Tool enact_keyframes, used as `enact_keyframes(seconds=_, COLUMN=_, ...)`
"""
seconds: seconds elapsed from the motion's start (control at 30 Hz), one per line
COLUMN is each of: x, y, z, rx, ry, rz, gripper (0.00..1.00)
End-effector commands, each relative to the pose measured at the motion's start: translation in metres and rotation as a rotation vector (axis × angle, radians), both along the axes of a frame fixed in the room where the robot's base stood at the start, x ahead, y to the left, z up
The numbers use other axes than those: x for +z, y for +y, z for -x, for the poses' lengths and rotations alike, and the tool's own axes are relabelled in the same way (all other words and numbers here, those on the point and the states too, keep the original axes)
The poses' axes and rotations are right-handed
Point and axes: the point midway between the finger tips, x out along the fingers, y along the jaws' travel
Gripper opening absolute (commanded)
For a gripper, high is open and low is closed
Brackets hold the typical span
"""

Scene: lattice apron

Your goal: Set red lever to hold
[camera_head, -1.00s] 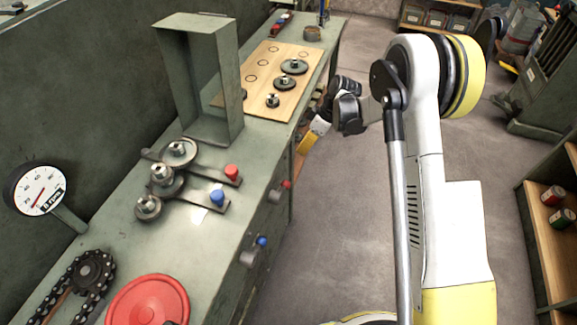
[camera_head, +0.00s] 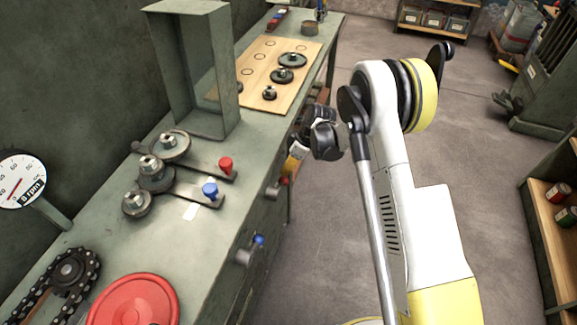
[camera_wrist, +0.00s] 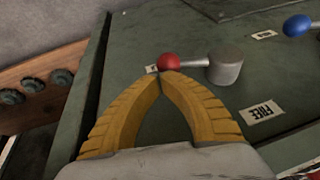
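The red lever shows in the wrist view as a red knob (camera_wrist: 168,62) on a short rod from a grey hub (camera_wrist: 226,66), on the green bench front. The rod points left in that view. A label reading FREE (camera_wrist: 263,112) is below the hub. Another small label (camera_wrist: 152,69) is partly hidden behind the knob. My gripper (camera_wrist: 164,74) has its yellow fingertips together right at the knob; whether they touch it I cannot tell.
A blue lever (camera_wrist: 297,26) is beside the red one; its knob also shows in the head view (camera_head: 259,240). On the bench top are a red wheel (camera_head: 135,302), pulleys with red and blue handles, a green frame (camera_head: 222,70) and a wooden board (camera_head: 258,78).

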Motion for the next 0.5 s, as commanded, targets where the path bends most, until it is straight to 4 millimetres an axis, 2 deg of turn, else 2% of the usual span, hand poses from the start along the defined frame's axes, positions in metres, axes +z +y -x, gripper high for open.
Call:
enact_keyframes(seconds=0.3, x=-0.001, y=0.0, z=0.0, rx=0.0, ry=0.0, rz=0.0, gripper=0.0)
enact_keyframes(seconds=0.5, x=-0.021, y=0.003, z=0.002, rx=-0.001, ry=0.001, rz=0.001, gripper=0.0)
